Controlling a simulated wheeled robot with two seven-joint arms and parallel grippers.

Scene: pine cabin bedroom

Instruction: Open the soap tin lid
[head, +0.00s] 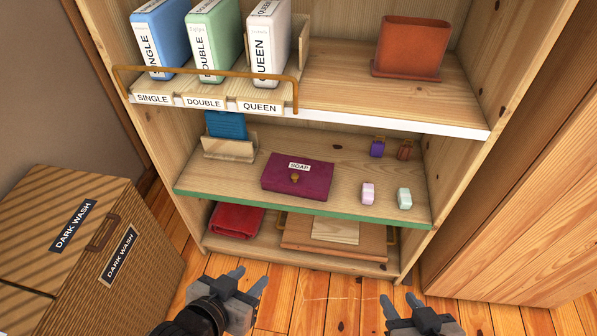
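The soap tin (296,182) is a flat maroon box with a white SOAP label and a small brass-coloured knob on its lid. It sits shut on the middle shelf (225,188), which has a green front edge. My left gripper (248,280) is low in front of the shelves, below and left of the tin, with its fingers apart and nothing between them. My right gripper (401,302) is lower right, also open and empty. Both are clear of the tin.
Pink soap (368,193), pale green soap (404,198) and small purple (377,148) and brown (405,150) items stand right of the tin. A blue item in a wooden holder (228,148) stands left. A hamper (80,250) stands left.

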